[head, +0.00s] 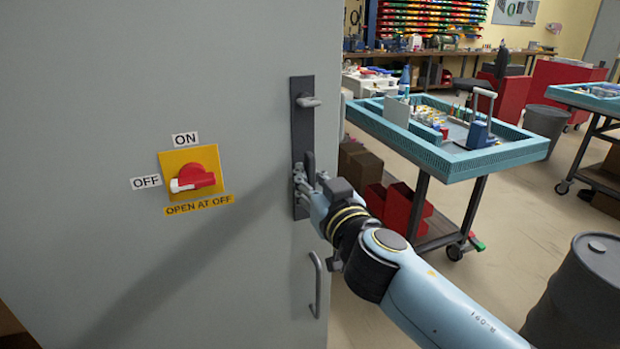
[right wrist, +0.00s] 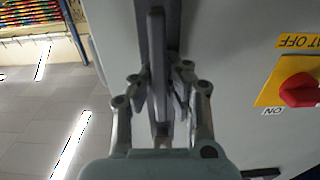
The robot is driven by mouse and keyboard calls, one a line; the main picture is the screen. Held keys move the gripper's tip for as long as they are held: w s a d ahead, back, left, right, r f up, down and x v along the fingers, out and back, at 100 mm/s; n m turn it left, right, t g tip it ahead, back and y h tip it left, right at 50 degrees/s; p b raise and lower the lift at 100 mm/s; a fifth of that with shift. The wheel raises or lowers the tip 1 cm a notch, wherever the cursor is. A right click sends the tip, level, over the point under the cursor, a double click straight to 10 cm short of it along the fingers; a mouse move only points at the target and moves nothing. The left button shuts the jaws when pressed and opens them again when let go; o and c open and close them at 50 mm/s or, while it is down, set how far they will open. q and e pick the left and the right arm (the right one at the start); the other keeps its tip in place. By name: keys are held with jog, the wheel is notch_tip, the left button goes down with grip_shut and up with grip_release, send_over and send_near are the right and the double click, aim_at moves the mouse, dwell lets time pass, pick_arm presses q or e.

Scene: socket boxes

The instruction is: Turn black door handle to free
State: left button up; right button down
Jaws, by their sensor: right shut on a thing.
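The black door handle (head: 309,164) stands on a dark upright plate (head: 302,125) at the right edge of a grey cabinet door (head: 90,90). My right gripper (head: 305,186) is shut on the handle, its fingers on both sides of the bar. The right wrist view shows the handle (right wrist: 157,70) as a long dark bar between the two fingers (right wrist: 158,95). The gripper hides part of the handle and the lower plate in the head view. The bar looks roughly in line with the plate. My left gripper is not in view.
A red rotary switch (head: 194,180) on a yellow plate has its white tip towards OFF. A small grey knob (head: 309,101) sits high on the dark plate. A grey pull handle (head: 316,285) is below. A blue cart (head: 530,148) and a dark barrel (head: 580,300) stand at the right.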

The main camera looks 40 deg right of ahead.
jog(key=shift+n, duration=0.3)
jog(key=n+b, duration=0.1)
jog(key=n, duration=0.3)
jog(key=shift+a+f, duration=0.1)
jog(key=shift+a, duration=0.1)
jog(key=shift+w+a+f+n, duration=0.1)
jog(key=shift+n, duration=2.1)
jog(key=shift+s+a+f+n, duration=0.1)
jog(key=shift+f+n, duration=0.05)
jog(key=shift+n, duration=2.05)
jog(key=shift+w+a+f+n, duration=0.1)
jog(key=shift+n, duration=2.1)
jog(key=shift+d, duration=0.1)
jog(key=c, duration=1.3)
grip_release()
jog(key=shift+c, duration=0.2)
